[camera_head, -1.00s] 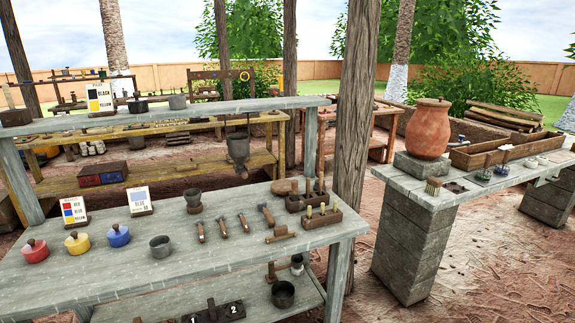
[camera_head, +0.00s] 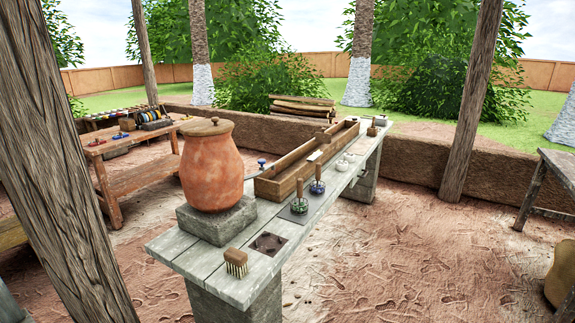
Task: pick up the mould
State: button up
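I cannot tell for sure which thing is the mould. A long open wooden box (camera_head: 268,189) with divisions lies along the back of the grey plank bench (camera_head: 192,262). A small dark square piece (camera_head: 268,243) with a hollow-looking middle lies flat near the bench's front end. Either could be a mould. My gripper is not in view.
A lidded clay pot (camera_head: 211,168) stands on a grey block (camera_head: 217,222) at the bench's left. A brush (camera_head: 235,262) and two stamp-like tools (camera_head: 317,187) are on the bench. Wooden posts (camera_head: 72,170) stand left and right (camera_head: 470,105). Open dirt floor (camera_head: 400,240) lies right of the bench.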

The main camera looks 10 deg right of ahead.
aim_at(341, 167)
jog(key=i+l+z, duration=0.1)
jog(key=i+z, duration=0.15)
jog(key=i, duration=0.15)
jog(key=i+z, duration=0.25)
jog(key=i, duration=0.2)
jog(key=i+l+u, duration=1)
jog(key=l, duration=0.15)
